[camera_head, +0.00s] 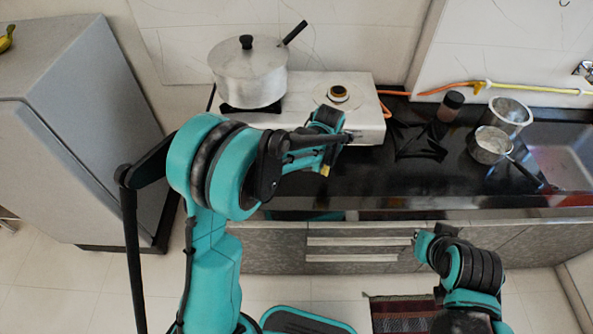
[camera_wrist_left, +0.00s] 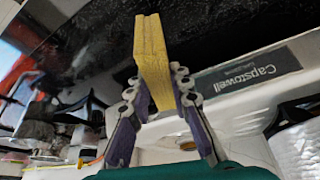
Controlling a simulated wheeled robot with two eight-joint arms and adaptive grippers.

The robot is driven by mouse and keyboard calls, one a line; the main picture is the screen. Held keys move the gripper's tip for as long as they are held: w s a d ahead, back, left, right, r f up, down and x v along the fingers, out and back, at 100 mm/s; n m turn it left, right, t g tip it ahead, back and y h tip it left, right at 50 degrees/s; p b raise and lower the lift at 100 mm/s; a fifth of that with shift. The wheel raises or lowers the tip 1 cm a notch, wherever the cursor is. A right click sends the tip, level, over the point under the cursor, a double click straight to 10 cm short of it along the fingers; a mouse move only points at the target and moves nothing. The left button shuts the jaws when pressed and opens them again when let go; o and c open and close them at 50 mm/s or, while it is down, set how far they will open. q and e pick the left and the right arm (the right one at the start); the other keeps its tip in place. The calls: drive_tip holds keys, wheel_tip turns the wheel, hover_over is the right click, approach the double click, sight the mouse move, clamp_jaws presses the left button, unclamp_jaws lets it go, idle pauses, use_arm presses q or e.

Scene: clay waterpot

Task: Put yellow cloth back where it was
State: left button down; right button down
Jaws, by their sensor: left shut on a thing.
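The yellow cloth (camera_wrist_left: 152,62) stands as a folded, block-like piece between the fingers of my left gripper (camera_wrist_left: 157,92), which is shut on it. In the head view only a small yellow bit of the cloth (camera_head: 325,170) shows below the left gripper (camera_head: 328,158). The gripper is at the front right edge of the white stove (camera_head: 372,130), beside the black counter (camera_head: 330,187). Whether the cloth touches the counter cannot be told. My right arm is at the lower right, and its gripper (camera_head: 421,240) is too small and turned to read.
A lidded metal pot (camera_head: 248,80) stands on the stove's left burner; the right burner (camera_head: 338,95) is bare. A dark jar (camera_head: 451,105), a metal pan (camera_head: 489,147) and a metal pot (camera_head: 510,115) stand right, near the sink (camera_head: 562,165). The counter's front middle is clear.

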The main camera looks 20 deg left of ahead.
use_arm(q)
drive_tip(key=shift+s+a+f+b, duration=0.15)
drive_tip(key=shift+a+f+b, duration=0.4)
drive_tip(key=shift+a+f, duration=0.85)
drive_tip(key=shift+s+a+f+b, duration=0.2)
drive_tip(key=shift+a+f+b, duration=0.35)
drive_tip(key=shift+a+f, duration=0.8)
drive_tip(key=shift+s+a+f+b, duration=0.15)
drive_tip(key=shift+a+f+b, duration=0.4)
drive_tip(key=shift+a+f, duration=0.8)
drive_tip(key=shift+d+f, duration=0.25)
drive_tip(key=shift+f, duration=0.2)
drive_tip(key=c, duration=1.4)
unclamp_jaws()
drive_tip(key=shift+r, duration=0.15)
